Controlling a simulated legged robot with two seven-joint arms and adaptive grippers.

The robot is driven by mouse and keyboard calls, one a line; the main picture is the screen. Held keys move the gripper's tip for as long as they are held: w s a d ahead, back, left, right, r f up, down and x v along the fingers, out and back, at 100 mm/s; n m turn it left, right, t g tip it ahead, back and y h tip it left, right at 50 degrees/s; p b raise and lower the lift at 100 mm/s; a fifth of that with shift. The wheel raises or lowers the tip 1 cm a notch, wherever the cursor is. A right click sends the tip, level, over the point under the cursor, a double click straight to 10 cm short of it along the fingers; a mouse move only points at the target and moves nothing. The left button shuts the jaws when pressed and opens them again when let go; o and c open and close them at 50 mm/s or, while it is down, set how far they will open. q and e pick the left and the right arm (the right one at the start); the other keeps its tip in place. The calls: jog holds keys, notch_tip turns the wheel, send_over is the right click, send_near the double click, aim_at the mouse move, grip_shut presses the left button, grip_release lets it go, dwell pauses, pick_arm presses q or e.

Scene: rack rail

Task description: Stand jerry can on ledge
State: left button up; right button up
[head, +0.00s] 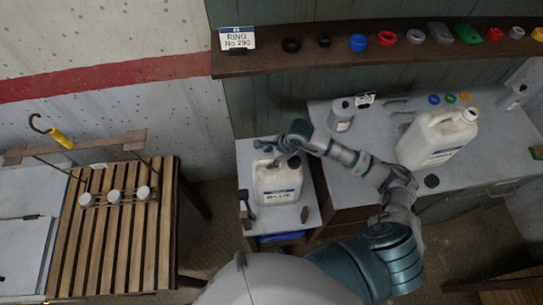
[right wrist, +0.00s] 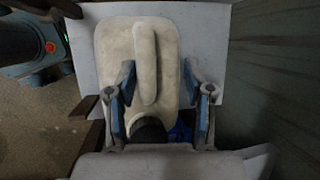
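A white jerry can (head: 278,186) with a dark label stands upright on a small grey ledge (head: 293,220) in the head view. My right gripper (head: 284,158) is above its top. In the right wrist view the can's pale top and raised handle (right wrist: 146,65) lie below the open right gripper (right wrist: 161,95). Its blue-padded fingers are spread on either side of the handle, with gaps to it. The can's dark cap (right wrist: 149,130) is partly hidden by the gripper. A bigger white jerry can (head: 437,140) stands on the grey bench. My left gripper is not in view.
The bench (head: 375,125) also holds a grey canister (head: 341,117) and coloured rings. A shelf (head: 290,62) above carries rings and caps. A slatted wooden table (head: 120,240) with a hook rack stands at the left. A blue bin (head: 280,237) sits under the ledge.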

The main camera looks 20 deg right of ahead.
jog(key=shift+a+r, duration=0.15)
jog(key=shift+r, duration=0.2)
jog(key=v, duration=1.1)
jog(key=shift+d, duration=0.35)
jog(key=shift+s+a, duration=0.1)
